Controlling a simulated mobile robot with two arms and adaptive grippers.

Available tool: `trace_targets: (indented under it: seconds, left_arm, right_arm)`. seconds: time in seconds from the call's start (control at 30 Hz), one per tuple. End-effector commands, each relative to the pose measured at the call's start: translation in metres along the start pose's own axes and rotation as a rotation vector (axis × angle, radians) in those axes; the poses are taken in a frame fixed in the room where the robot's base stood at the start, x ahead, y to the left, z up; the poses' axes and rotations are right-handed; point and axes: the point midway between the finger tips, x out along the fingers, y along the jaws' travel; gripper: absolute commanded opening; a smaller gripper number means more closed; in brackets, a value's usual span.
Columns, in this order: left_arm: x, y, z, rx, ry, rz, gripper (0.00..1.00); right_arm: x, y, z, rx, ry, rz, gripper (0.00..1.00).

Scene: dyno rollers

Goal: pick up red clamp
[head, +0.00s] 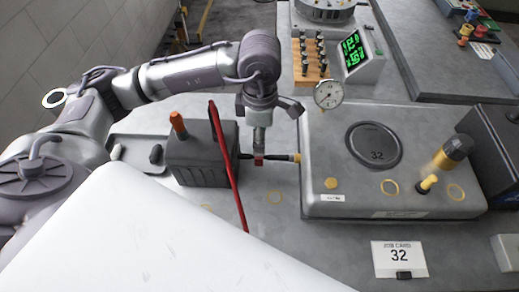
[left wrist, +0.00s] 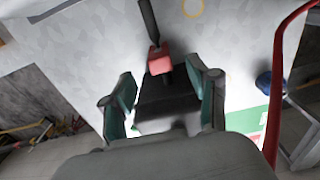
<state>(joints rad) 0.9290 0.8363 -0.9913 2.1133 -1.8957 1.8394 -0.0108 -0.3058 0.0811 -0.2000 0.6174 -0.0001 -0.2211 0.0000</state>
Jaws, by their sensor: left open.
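The red clamp (head: 258,160) shows as a small red piece on a dark rod beside the black box (head: 200,165). In the left wrist view its red part (left wrist: 160,60) has a black handle running up from it, and a dark block lies behind it between my fingers. My left gripper (head: 268,106) hangs above the clamp, pointing down. It also shows in the left wrist view (left wrist: 163,100) with its two teal-lined fingers spread apart. The red part lies just beyond the fingertips. I cannot tell whether the fingers touch anything. My right gripper is not in view.
A red cable (head: 226,165) slants past the clamp on its left and curves at the right of the left wrist view. A grey roller housing (head: 330,190) with a dial gauge (head: 328,94) stands close on the right. A card marked 32 (head: 399,258) lies in front.

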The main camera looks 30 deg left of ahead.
Motion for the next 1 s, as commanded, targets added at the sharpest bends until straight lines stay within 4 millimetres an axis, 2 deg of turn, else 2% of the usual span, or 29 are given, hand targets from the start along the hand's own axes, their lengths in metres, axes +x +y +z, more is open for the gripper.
trace_targets:
  seconds: [0.17,0.27,0.4,0.7,1.0]
  left_arm:
    - [0.013,0.0,-0.002,-0.002,0.003,-0.003,0.6]
    - [0.028,0.0,-0.003,-0.002,0.003,-0.004,0.6]
    - [0.048,0.0,-0.002,-0.001,0.001,-0.002,0.6]
    - [0.054,0.001,-0.001,0.0,-0.001,0.002,0.6]
    - [0.054,0.001,-0.001,0.0,-0.001,0.001,0.1]
  right_arm:
    - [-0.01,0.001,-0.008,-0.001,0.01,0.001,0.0]
    - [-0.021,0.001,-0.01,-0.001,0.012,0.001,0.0]
    - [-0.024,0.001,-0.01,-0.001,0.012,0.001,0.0]
    - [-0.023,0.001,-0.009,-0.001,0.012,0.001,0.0]
    - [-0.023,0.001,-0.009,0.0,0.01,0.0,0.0]
